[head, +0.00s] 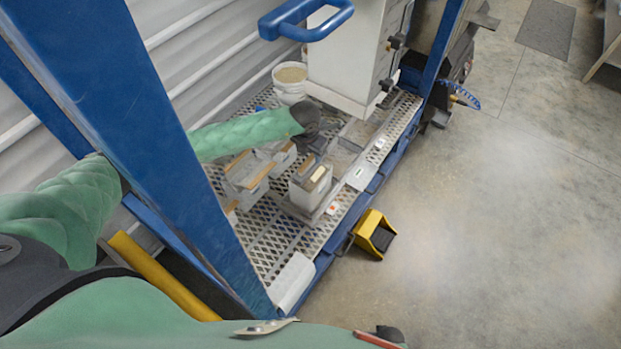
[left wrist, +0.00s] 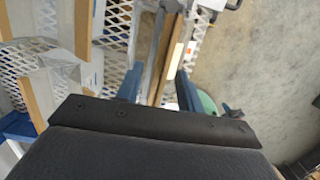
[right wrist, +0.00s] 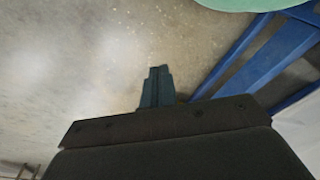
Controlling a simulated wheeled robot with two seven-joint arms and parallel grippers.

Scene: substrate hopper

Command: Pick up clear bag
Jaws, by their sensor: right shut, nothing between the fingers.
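I cannot make out a clear bag for certain in any view. My left gripper (head: 317,146) is over the mesh platform (head: 262,238), below the white hopper. In the left wrist view my left gripper (left wrist: 158,92) has its fingers apart, with the brown and grey edge of a container (left wrist: 160,60) showing between and beyond them. I cannot tell whether they touch it. My right gripper (right wrist: 157,88) is shut and empty, with bare concrete floor behind it in the right wrist view.
Grey containers with brown edges (head: 247,172) and a grey box (head: 310,185) stand on the platform. A white bucket (head: 290,84) is behind. A blue post (head: 150,130) stands at left. A yellow pedal (head: 373,234) sits on the floor; the floor at right is clear.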

